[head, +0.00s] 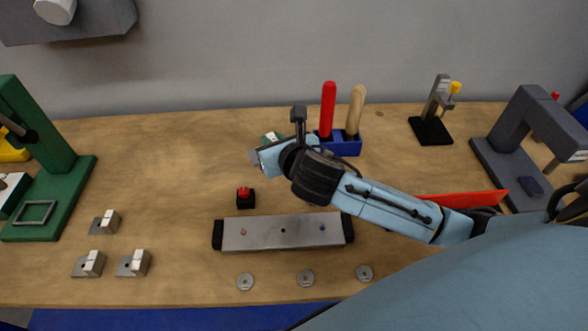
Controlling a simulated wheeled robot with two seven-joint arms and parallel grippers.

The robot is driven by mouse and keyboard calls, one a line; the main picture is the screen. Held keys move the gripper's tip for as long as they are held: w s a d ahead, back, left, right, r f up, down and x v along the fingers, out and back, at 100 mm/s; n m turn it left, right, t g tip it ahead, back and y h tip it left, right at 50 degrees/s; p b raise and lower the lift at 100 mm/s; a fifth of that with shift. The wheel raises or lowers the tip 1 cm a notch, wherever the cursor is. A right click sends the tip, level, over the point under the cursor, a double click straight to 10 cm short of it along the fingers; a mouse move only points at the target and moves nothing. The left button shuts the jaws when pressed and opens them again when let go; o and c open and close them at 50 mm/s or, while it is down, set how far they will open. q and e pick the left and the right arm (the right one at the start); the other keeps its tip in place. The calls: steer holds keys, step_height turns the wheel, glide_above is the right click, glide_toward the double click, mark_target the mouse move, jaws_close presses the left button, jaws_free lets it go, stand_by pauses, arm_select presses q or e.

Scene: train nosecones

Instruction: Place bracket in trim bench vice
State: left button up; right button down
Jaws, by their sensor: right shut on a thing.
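My right gripper (258,156) reaches in from the right to the middle of the bench. It is shut on a small grey piece (253,157), which looks like a bracket and is mostly hidden by the jaws. A green part (272,137) shows just behind the gripper; it may be the trim bench vice, but the gripper and wrist cover most of it. I cannot tell whether the piece touches it. Three grey brackets with white blocks lie at the left: one (105,222) behind, two (89,264) (134,263) in front. My left gripper is out of view.
A grey bar with black ends (283,232) lies below the gripper, with washers (305,278) before it. A red button (246,197) stands nearby. A blue holder (340,147) carries two handled tools. A green press (45,150) and grey press (505,145) flank the bench (170,170).

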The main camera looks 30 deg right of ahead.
steer(key=x, duration=0.2)
steer(key=shift+w+d+f+p, duration=0.2)
steer(key=shift+f+p, duration=0.05)
steer(key=shift+p, duration=0.05)
steer(key=f, duration=0.3)
steer(key=f+b, duration=0.1)
steer(key=f, duration=0.2)
steer(key=shift+w, duration=0.2)
steer(key=shift+f+b, duration=0.9)
steer(key=shift+f, duration=1.4)
steer(key=shift+r, duration=0.1)
steer(key=c, duration=1.8)
jaws_free()
steer(key=o, duration=0.5)
steer(key=shift+c, duration=0.2)
